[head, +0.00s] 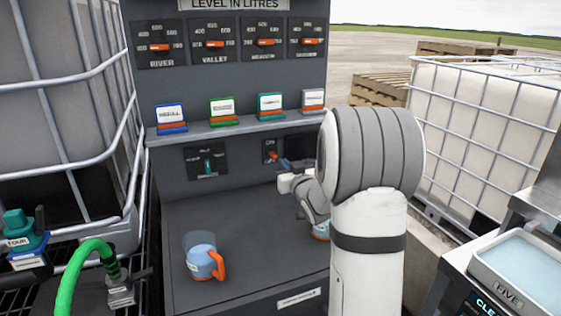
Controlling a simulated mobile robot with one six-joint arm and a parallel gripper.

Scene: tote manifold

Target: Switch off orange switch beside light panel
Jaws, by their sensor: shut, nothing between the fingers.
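The small orange switch (273,156) sits on a little dark plate on the grey back panel, below the shelf. A dark panel (298,164), perhaps the light panel, is just to its right and partly hidden behind my arm. I cannot clearly read the switch's position. My gripper (284,184) is shut and empty, a little below and to the right of the switch in the picture. It appears apart from the switch, though the depth between them is hard to judge.
A teal slider (208,166) is on the panel to the left. A blue jug (203,262) with an orange handle stands on the counter (255,225); another blue item (320,231) is mostly behind my arm. The shelf (235,127) above holds several coloured cards. Caged tanks flank both sides.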

